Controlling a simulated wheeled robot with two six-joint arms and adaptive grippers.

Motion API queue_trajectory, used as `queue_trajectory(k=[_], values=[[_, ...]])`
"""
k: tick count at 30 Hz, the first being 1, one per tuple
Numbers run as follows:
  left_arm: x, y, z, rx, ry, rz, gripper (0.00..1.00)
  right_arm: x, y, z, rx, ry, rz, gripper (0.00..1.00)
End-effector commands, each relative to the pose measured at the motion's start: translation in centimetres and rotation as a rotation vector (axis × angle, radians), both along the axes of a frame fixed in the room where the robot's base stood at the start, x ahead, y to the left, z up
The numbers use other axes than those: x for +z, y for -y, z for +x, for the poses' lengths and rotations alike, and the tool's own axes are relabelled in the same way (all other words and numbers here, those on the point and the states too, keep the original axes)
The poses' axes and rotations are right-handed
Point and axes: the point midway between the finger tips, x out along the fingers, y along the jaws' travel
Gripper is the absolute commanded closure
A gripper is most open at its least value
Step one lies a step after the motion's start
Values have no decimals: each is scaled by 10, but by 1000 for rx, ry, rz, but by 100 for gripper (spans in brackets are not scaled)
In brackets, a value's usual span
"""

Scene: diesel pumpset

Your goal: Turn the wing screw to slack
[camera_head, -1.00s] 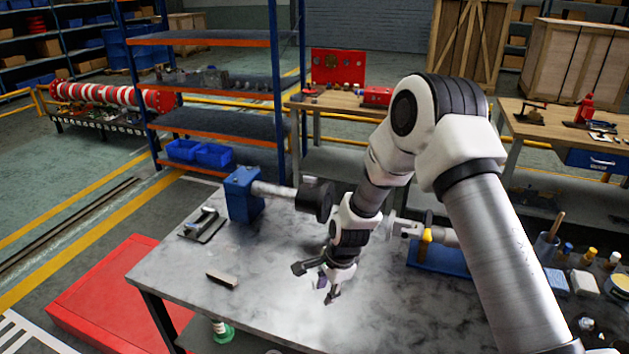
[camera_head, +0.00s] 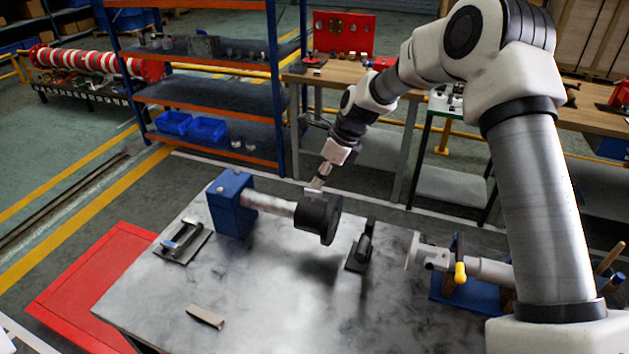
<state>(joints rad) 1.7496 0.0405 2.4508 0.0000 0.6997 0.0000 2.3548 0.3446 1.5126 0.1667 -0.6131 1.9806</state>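A blue block (camera_head: 231,205) on the grey table holds a pale shaft (camera_head: 268,203) that ends in a black round wheel (camera_head: 317,220). At the right, a grey metal fitting (camera_head: 433,256) with a yellow-handled piece (camera_head: 460,273) stands on a blue base. I cannot make out which small part is the wing screw. My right gripper (camera_head: 316,187) points down just behind and above the wheel, near the shaft's end. Its fingers are small and partly merged with the wheel, so contact and opening cannot be told. My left gripper is out of view.
A black stand (camera_head: 362,246) is on the table between the wheel and the fitting. A small tool on a dark plate (camera_head: 183,241) and a thin block (camera_head: 206,316) lie at the left. The table (camera_head: 280,325) is clear at the front. A shelf rack (camera_head: 205,88) stands behind.

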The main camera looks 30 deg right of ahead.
Motion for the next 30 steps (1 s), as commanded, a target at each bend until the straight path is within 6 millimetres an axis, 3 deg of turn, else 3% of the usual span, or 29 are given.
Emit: queue_trajectory(k=[7, 15, 16, 18, 19, 30], values=[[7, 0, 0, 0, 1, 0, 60, -39, -11, 12, 1, -1, -2, 65], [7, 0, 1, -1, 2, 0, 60, -44, -13, 13, 2, 1, -2, 65], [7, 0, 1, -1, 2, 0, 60, -44, -13, 13, 2, 1, -2, 68], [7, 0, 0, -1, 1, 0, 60, -44, -13, 13, 2, 1, -2, 93], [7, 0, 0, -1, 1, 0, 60, -44, -13, 13, 3, 0, -2, 100], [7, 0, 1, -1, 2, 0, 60, -46, -13, 12, 13, -3, -1, 100]])
